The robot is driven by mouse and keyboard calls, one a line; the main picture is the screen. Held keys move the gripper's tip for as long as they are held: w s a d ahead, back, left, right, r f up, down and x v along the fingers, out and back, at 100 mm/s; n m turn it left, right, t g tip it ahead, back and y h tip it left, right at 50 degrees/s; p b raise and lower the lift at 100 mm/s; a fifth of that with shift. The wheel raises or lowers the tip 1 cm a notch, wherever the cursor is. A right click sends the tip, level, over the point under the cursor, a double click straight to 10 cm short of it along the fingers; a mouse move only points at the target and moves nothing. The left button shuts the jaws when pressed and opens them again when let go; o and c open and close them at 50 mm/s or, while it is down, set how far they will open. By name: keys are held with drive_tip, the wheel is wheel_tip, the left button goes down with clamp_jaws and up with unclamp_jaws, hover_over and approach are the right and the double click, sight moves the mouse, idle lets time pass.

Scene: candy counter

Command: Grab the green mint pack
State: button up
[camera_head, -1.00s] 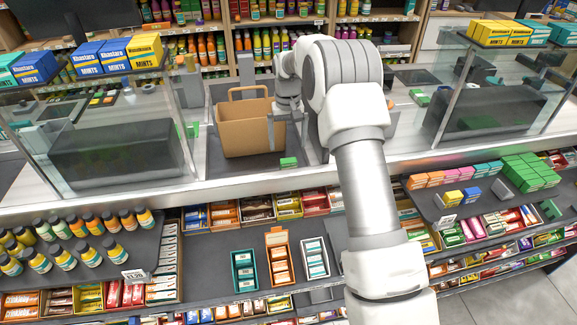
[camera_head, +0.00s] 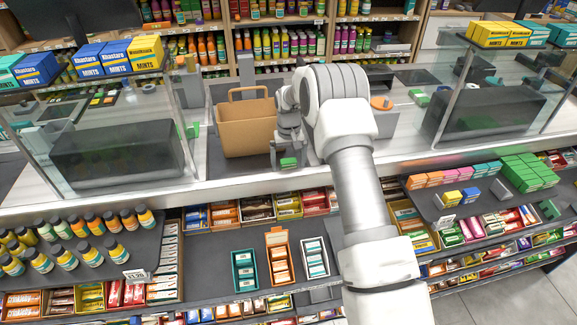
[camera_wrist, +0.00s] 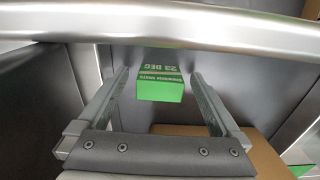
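The green mint pack (camera_head: 288,162) lies on the dark counter surface, in front of the brown paper bag. In the wrist view, the pack (camera_wrist: 160,84) shows its green and white printed face between the ends of my two fingers. My gripper (camera_head: 285,155) is low over the counter at the pack, with a finger on each side of it. In the wrist view my gripper (camera_wrist: 159,77) is open, with a visible gap between each finger and the pack.
The brown paper bag (camera_head: 246,130) stands just behind and left of my gripper. Glass panels (camera_head: 184,120) flank the counter recess. A metal counter edge (camera_wrist: 160,22) crosses the top of the wrist view. Candy shelves (camera_head: 215,250) lie below the counter front.

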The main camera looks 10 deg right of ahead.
drive_tip(key=c, duration=1.4)
